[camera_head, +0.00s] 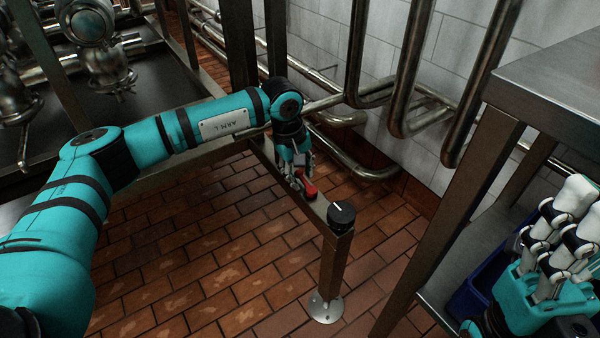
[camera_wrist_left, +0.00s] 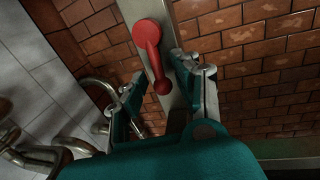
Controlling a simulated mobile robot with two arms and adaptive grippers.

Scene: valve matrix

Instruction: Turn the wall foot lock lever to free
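The red lever (camera_head: 307,191) sits on top of a metal rail. In the left wrist view the lever (camera_wrist_left: 148,40) has a round hub at the top, and its arm runs down to a ball end. My left gripper (camera_head: 297,180) is over the lever, pointing down. In the left wrist view its fingers (camera_wrist_left: 165,90) stand apart on either side of the ball end, with visible gaps, so it is open. Any lock marking is not readable. My right gripper (camera_head: 562,240) is at the lower right, away from the lever; its finger gap is unclear.
A black knob (camera_head: 341,216) with a white mark stands at the rail's end, close to the lever. A post (camera_head: 333,270) stands below it on a floor flange. Bent steel pipes (camera_head: 380,90) line the tiled wall behind. A metal table (camera_head: 555,70) is at the right.

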